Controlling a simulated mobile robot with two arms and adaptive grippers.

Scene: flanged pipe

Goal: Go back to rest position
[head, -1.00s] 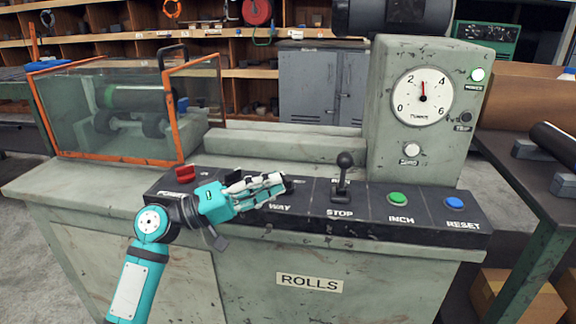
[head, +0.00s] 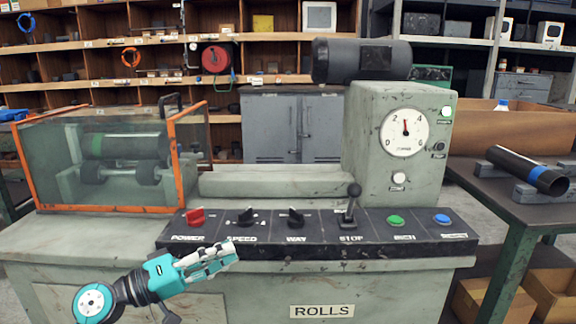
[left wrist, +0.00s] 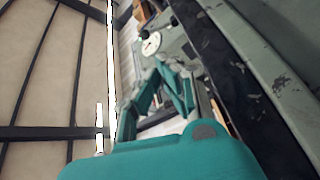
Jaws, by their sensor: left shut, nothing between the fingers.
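My left gripper (head: 230,250) is shut and empty. It is in front of the control panel (head: 270,246) of the rolls machine, low at the panel's left part, and appears apart from the knobs. The panel carries a red power switch (head: 195,217), a speed knob (head: 246,217), a way knob (head: 296,217), a black lever (head: 351,204) over STOP, a green button (head: 396,220) and a blue button (head: 441,219). In the left wrist view the shut fingers (left wrist: 172,85) show beside the machine's edge. My right gripper is in no view.
An orange-framed guard (head: 180,160) covers the rollers at left. A gauge (head: 404,132) sits on the grey housing at right. A dark pipe with a blue band (head: 530,171) lies on supports on the right table. Shelves and a grey cabinet (head: 270,125) stand behind.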

